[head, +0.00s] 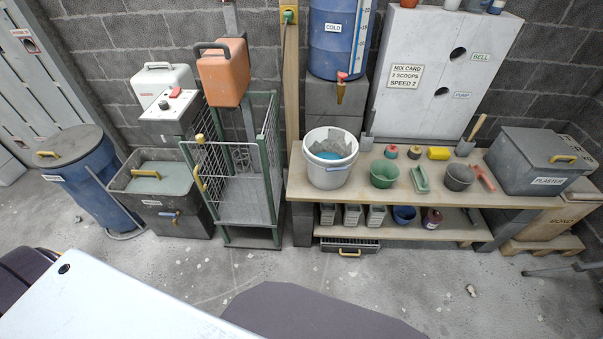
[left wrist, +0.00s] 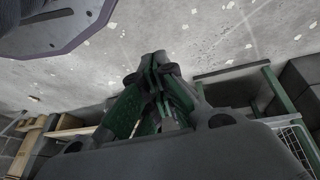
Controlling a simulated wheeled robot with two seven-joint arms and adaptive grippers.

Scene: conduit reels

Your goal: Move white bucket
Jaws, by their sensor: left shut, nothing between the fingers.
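The white bucket (head: 330,172) stands upright at the left end of the wooden bench (head: 432,194). Its inside shows blue with a crumpled grey mass in it. In the left wrist view my left gripper (left wrist: 158,62) is shut and empty, with the concrete floor beyond its fingertips. The bucket does not show in that view. Neither gripper shows in the head view, and my right gripper is not seen.
Right of the bucket are a green pot (head: 384,174), a dark pot (head: 459,177) and a grey plaster bin (head: 528,162). A wire cage cart (head: 276,165) stands close left of the bench. The blue water tank (head: 331,40) is behind. The floor (head: 420,285) before the bench is mostly clear.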

